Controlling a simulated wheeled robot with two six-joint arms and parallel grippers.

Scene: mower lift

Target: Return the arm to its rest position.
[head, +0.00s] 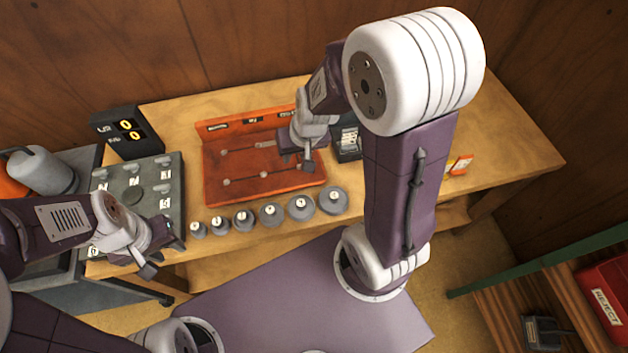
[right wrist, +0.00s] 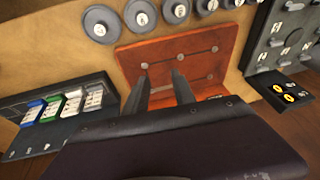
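My right arm reaches up and out over the wooden bench (head: 500,160). My right gripper (head: 302,163) hangs above the right part of the red board (head: 225,192). In the right wrist view its two fingers (right wrist: 160,88) stand apart, with nothing between them and the red board (right wrist: 215,42) beyond. My left gripper (head: 165,254) is at the lower left, in front of the grey panel with knobs (head: 178,200). Its fingers are apart and I see nothing held.
Several grey round weights (head: 271,215) line the bench's front edge. A display box (head: 128,134) stands behind the panel. A dark rack (right wrist: 52,125) holds coloured packs. A red reject bin (head: 606,300) is on the right shelf.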

